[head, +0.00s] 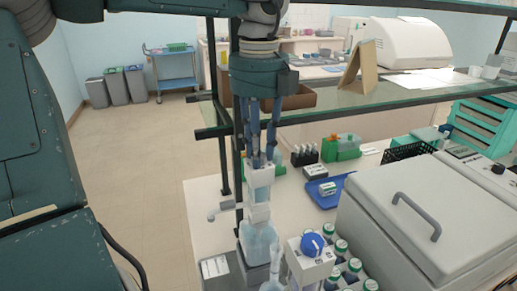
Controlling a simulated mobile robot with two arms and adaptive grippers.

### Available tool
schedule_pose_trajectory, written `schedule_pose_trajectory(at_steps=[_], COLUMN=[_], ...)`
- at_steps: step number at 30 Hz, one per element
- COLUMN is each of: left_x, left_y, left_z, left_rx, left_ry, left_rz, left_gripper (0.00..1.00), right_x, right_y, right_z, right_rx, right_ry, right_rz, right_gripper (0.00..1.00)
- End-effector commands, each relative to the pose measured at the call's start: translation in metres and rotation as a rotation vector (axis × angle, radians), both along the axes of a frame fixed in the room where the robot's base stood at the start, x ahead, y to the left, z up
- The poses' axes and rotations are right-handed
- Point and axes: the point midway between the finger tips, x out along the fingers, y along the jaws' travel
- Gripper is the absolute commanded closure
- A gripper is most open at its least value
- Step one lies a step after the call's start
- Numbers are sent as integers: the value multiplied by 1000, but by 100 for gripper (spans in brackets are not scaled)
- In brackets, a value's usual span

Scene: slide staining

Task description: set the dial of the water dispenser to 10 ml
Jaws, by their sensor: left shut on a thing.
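The water dispenser (259,240) is a clear, pale bottle with a white pump head and a spout (224,209) pointing left. It stands upright on the bench at the lower middle. My left gripper (262,160) points straight down onto the top of its head, with the fingers shut around the dial there. The fingers hide the dial, and I cannot read its setting. A second dispenser head (311,263) with a blue dial stands just right and in front; nothing grips it. My right gripper is not in view.
Several green-and-white-capped bottles (341,246) stand right of the second dispenser. A large grey lidded machine (420,225) fills the lower right. A blue tray (328,190) and a rack of dark bottles (304,155) lie behind. A glass shelf (350,102) spans above the bench.

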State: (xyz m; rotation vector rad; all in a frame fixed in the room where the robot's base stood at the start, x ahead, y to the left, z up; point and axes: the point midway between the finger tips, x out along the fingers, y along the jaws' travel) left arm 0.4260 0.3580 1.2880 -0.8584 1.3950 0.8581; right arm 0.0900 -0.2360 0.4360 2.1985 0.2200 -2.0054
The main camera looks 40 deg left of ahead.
Motion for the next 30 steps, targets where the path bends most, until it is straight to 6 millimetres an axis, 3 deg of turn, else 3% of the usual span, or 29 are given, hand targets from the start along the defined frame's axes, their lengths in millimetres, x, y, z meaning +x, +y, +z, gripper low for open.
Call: schedule_pose_trajectory(at_steps=[26,27,29,30], left_x=[0,0,0,0], left_y=[-1,-1,-1,-1], left_z=[0,0,0,0], left_rx=[-2,-2,-2,-1], left_ry=[-1,-1,-1,0], left_rz=[4,4,4,4], left_gripper=[100,69,58,58], right_x=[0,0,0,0], right_y=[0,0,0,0], right_z=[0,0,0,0], right_rx=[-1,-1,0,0], right_ry=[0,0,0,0], right_rz=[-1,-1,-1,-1], right_gripper=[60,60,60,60])
